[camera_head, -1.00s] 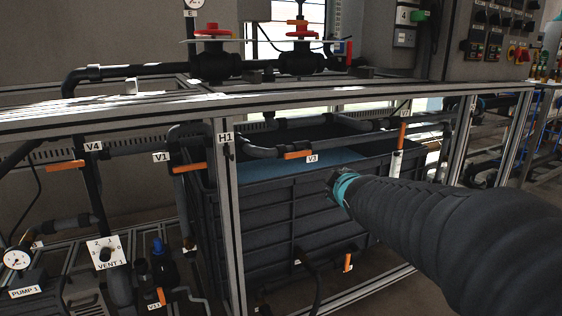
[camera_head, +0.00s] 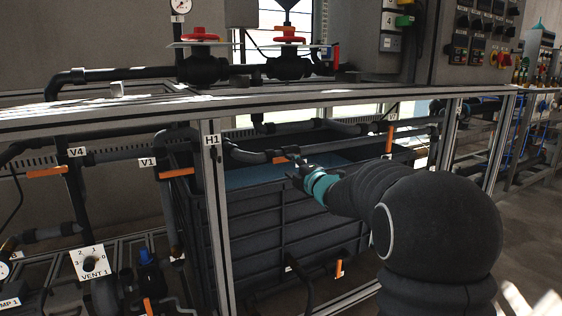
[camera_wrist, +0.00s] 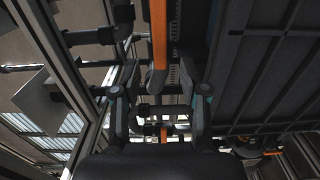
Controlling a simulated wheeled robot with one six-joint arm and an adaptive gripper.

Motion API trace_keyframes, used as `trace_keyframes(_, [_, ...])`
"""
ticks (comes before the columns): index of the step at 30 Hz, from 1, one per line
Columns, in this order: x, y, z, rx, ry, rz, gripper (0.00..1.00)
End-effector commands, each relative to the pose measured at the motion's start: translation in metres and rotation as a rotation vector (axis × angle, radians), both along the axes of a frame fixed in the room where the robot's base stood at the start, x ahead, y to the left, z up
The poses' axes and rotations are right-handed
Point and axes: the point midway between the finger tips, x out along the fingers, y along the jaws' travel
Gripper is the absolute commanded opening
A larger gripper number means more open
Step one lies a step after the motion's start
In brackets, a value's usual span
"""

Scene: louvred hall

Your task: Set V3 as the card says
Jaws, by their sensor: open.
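The V3 valve has an orange lever (camera_head: 281,160), lying roughly along its dark horizontal pipe above the blue-filled tank; its label is largely hidden by my gripper. My gripper (camera_head: 291,170) is open, close in front of the lever's right part. In the wrist view, an orange lever (camera_wrist: 159,45), seemingly V3's, runs down between the open fingers of my gripper (camera_wrist: 159,72), with gaps on both sides. I cannot tell whether it is touched. I see no readable instruction card.
The V1 lever (camera_head: 177,173) and V4 lever (camera_head: 46,172) are to the left. An upright orange lever (camera_head: 389,138) is to the right. The frame post H1 (camera_head: 213,190) stands left of my gripper, and a frame rail (camera_head: 300,100) crosses above. The dark tank (camera_head: 265,225) is below.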

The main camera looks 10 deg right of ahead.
Motion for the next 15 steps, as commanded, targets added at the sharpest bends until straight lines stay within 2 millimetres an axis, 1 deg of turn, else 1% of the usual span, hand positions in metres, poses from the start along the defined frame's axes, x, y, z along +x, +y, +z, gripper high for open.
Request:
trace_keyframes(3, [0.014,0.005,-0.001,0.001,0.001,0.0,0.44])
trace_keyframes(11, [0.044,0.014,-0.001,0.002,0.001,-0.001,0.44])
trace_keyframes(12, [0.046,0.015,0.0,0.002,0.001,-0.001,0.44])
trace_keyframes(15, [0.045,0.014,0.0,0.002,0.001,-0.002,0.44])
